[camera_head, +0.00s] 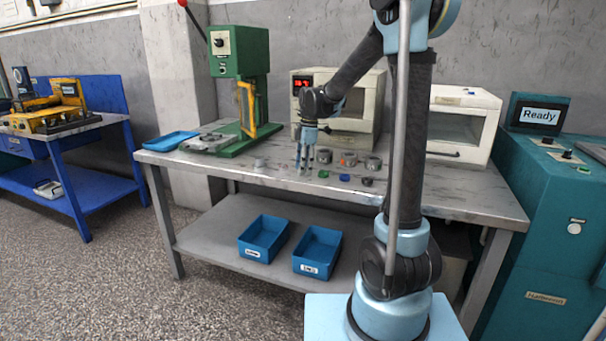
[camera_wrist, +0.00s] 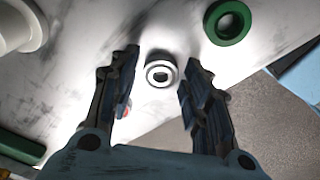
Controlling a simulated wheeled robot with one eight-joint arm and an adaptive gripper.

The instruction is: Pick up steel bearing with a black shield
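A small ring-shaped part (camera_wrist: 161,74) lies on the table in the wrist view. It has a pale outer rim, a dark band and a dark centre hole, and looks like the steel bearing with a black shield. My gripper (camera_wrist: 161,58) is open, with one finger on each side of this part in the picture. The fingers do not appear to touch it, and I cannot tell how far above it they are. In the head view my gripper (camera_head: 305,170) points down over the table, and I cannot make out the bearing there.
A green ring (camera_wrist: 228,22) lies near the table edge, and a white round part (camera_wrist: 18,28) is at upper left. The workbench (camera_head: 440,198) holds several small parts right of my gripper, a green press (camera_head: 240,55) and a blue tray (camera_head: 170,141). Two blue bins (camera_head: 264,238) sit below.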

